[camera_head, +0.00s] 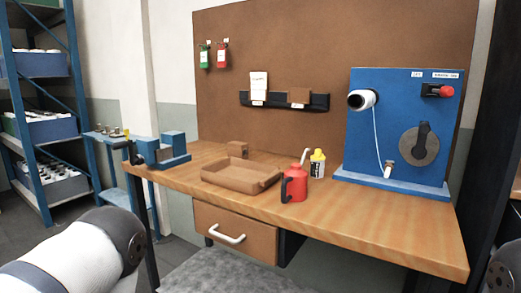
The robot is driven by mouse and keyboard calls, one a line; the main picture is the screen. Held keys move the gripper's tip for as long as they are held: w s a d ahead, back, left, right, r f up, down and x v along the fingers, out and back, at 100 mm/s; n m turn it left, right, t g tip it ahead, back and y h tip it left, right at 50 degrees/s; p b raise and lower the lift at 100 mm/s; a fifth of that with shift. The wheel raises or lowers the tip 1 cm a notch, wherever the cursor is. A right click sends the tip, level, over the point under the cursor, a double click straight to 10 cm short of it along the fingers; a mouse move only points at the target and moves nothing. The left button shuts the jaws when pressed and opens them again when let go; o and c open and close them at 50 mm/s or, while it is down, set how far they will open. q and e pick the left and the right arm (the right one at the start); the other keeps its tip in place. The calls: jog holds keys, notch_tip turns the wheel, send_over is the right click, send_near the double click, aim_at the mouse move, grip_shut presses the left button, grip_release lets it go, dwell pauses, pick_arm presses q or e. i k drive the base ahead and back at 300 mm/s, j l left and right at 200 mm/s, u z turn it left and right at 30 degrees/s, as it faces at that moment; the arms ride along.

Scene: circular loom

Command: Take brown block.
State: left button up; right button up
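A white and dark part of my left arm shows at the lower left, and a dark part of my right arm at the lower right edge. Neither gripper is in view.
A red can (295,185) and a yellow-and-white bottle (317,165) stand right of the tray. A blue vise (162,150) is at the bench's left end. A blue panel with a spool (405,125) stands at the right. The front right bench top is clear.

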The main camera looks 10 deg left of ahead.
aim_at(234, 149)
jog(key=i+j+z, duration=0.1)
jog(key=j+z, duration=0.35)
jog(key=j, duration=0.2)
jog(key=j+z, duration=0.45)
jog(key=j, duration=0.2)
